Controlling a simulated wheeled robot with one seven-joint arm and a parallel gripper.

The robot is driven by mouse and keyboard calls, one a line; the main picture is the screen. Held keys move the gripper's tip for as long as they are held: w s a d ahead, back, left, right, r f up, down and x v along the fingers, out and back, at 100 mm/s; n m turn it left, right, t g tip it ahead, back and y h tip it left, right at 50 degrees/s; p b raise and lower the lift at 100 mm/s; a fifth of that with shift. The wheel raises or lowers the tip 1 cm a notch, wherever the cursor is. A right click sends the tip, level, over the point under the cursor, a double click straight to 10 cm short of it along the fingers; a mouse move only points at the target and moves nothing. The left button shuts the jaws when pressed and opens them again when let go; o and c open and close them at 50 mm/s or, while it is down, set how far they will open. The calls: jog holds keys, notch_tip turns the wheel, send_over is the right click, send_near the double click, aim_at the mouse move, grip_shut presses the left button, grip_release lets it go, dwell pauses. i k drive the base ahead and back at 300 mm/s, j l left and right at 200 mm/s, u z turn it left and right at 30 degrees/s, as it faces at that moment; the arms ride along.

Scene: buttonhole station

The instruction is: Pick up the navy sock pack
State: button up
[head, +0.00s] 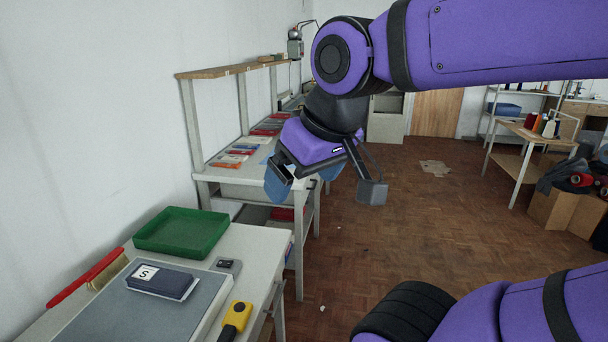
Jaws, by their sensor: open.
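The navy sock pack (163,283) lies flat on a grey mat (128,317) on the near table at the lower left. It is a dark blue block with a white label marked "S" at its left end. My gripper (328,190) is open, in the air to the upper right of the pack and well apart from it. Its jaws point downward, and nothing shows between them.
A green tray (182,250) stands behind the pack, with a red-handled brush (88,277) to the left. A small grey device (228,266) and a yellow-black tool (236,316) lie to the right. A shelved bench (232,172) stands behind. Open floor (400,230) lies right.

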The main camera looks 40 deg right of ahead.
aim_at(166, 282)
jog(key=i+l+u, duration=0.1)
jog(key=u, duration=0.3)
jog(key=l+u, duration=0.2)
jog(key=u, duration=0.2)
jog(key=i+l+u, duration=0.1)
jog(key=l, duration=0.35)
jog(key=i+l+u, duration=0.1)
jog(key=l, duration=0.35)
jog(key=i+l+u, duration=0.1)
jog(key=l, duration=0.35)
jog(key=i+l+u, duration=0.1)
jog(key=l, duration=0.35)
